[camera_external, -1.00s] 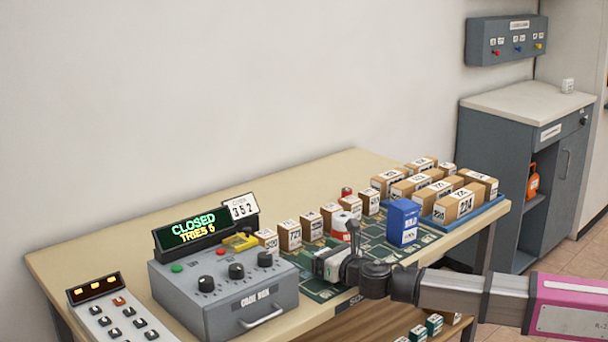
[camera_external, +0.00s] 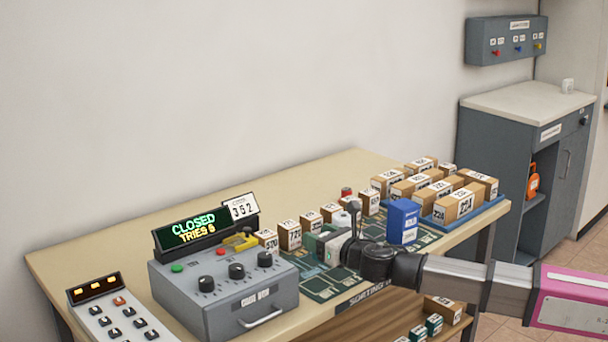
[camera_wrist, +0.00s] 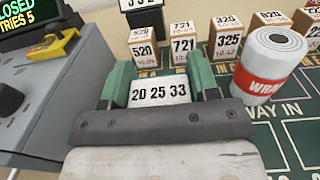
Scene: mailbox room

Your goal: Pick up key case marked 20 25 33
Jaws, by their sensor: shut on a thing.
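The key case marked 20 25 33 (camera_wrist: 158,93) shows in the wrist view as a white label facing me. Green blocks stand close on both sides of it; I cannot tell whether they are finger pads or part of the case. My gripper (camera_wrist: 160,82) is shut on the case. In the external view my gripper (camera_external: 328,248) is over the front of the green sorting mat (camera_external: 320,287), just right of the code box. The underside of the case is hidden, so its clearance from the mat is unclear.
The grey code box (camera_external: 225,295) stands left, its display reading CLOSED. A white and red can (camera_wrist: 272,65) stands close right of my gripper. Numbered cartons (camera_wrist: 184,45) line the back. A blue box (camera_external: 403,220) and a carton-filled blue tray (camera_external: 470,220) stand right.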

